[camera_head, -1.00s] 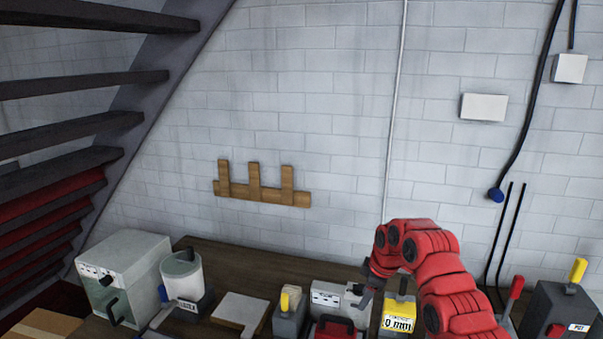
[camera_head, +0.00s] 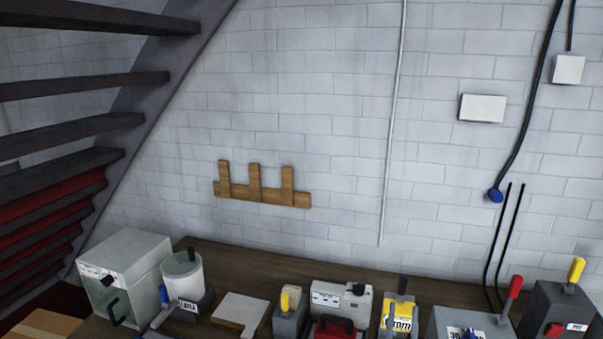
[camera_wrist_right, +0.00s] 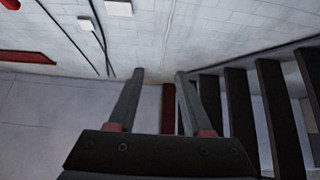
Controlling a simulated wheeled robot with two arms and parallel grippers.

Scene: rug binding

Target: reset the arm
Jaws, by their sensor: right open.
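My right gripper (camera_wrist_right: 160,82) shows in the right wrist view. Its two dark fingers stand apart with nothing between them, so it is open and empty. Beyond the fingertips are the pale floor and the foot of the block wall. My red right arm is out of the head view. My left gripper is in neither view.
A wooden bench (camera_head: 235,262) along the wall holds a grey box machine (camera_head: 135,262), a clear-walled canister (camera_head: 184,278), a white block (camera_head: 240,310), a yellow-labelled device (camera_head: 398,315) and a red-levered box (camera_head: 465,322). Dark stairs (camera_head: 75,85) rise at left.

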